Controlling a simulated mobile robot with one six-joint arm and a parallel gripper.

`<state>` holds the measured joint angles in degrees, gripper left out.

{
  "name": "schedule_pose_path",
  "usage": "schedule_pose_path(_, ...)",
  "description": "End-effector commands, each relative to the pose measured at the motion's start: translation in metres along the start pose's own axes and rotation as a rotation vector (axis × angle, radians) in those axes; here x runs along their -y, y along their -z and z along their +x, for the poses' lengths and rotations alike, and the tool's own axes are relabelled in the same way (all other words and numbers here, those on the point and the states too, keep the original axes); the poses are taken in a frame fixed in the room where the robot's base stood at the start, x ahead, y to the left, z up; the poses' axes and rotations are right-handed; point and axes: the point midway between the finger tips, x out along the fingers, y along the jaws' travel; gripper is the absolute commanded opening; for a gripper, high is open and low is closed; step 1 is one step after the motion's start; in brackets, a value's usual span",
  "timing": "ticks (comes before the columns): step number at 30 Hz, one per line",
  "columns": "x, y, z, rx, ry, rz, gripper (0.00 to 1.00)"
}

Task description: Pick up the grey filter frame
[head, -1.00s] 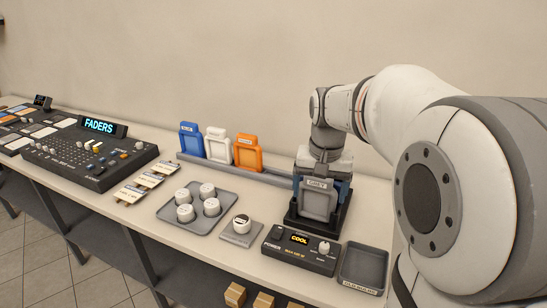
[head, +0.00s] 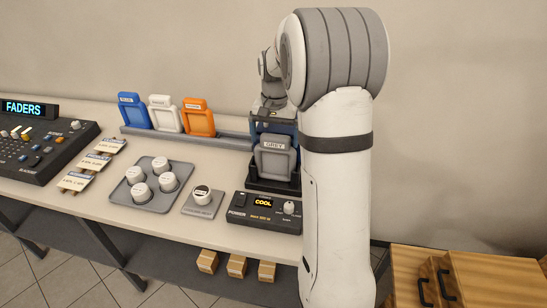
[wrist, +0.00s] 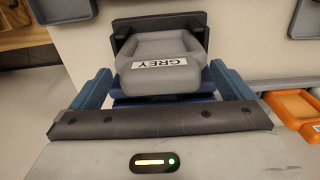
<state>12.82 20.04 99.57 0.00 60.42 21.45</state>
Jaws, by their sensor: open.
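The grey filter frame (head: 275,158), labelled GREY, stands in a black holder (head: 262,182) behind the small control box, at the right end of the rail. In the wrist view the grey frame (wrist: 162,68) shows between the two blue fingers, its label facing up the picture. My gripper (head: 275,127) is just behind and above the frame in the head view, partly hidden by my arm. In the wrist view my gripper (wrist: 158,80) is open, with one finger at each side of the frame. I cannot tell whether either finger touches it.
Blue (head: 133,111), white (head: 166,114) and orange (head: 198,117) frames stand in a rail left of the holder. A control box (head: 264,212) reading COOL sits in front. A tray (head: 152,184) of white knobs and a mixer (head: 45,150) are further left.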

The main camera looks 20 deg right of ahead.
Motion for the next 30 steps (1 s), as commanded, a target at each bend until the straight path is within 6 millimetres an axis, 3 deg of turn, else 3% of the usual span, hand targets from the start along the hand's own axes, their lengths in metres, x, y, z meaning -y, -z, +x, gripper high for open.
schedule_pose_path(10, 0.0005, -0.0005, 0.0095, -0.001, 0.0, -0.002, 0.99)
schedule_pose_path(30, 0.0012, -0.0008, 0.0091, -0.001, 0.0, -0.003, 0.44)
